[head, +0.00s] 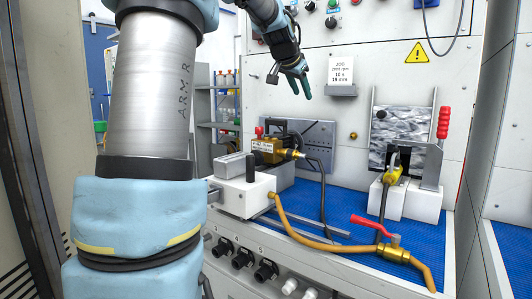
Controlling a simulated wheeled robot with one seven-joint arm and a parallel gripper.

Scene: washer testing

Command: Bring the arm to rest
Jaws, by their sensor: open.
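My gripper (299,80) hangs in the air in the upper middle of the head view, at the end of my arm. Its two dark, teal-tinted fingers point down and are apart, with nothing between them. It is above the blue work mat (345,210) and in front of the pale back panel. My large silver and light-blue arm link (150,90) fills the left of the view and hides what is behind it.
A brass valve unit (266,150) and a white block (243,192) stand on the bench below. At right is a clamp with a red handle (443,123). A brass valve with a red lever (372,226) joins an orange hose (300,235). A label holder (342,90) is right of my gripper.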

